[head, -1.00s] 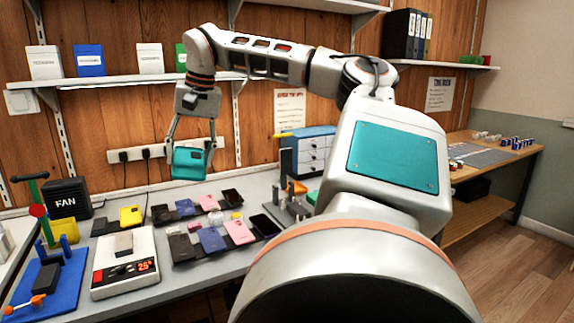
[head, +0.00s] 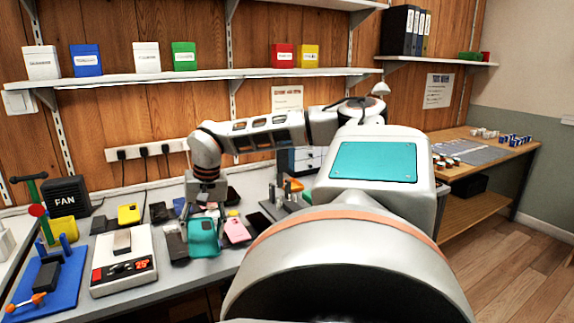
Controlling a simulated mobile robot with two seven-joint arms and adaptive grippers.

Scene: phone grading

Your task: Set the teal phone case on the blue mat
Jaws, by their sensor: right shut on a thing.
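The teal phone case (head: 203,237) is in my right gripper (head: 203,217), which is shut on it and points down. The case hangs low over the rows of phones on the grey bench, at the front of the group. I cannot tell whether it touches the bench or a phone under it. A flat blue base (head: 65,293) lies at the front left with rods and a dark block on it. I cannot tell whether this is the blue mat. My left gripper is not in view.
A shelf with small boxes runs above.

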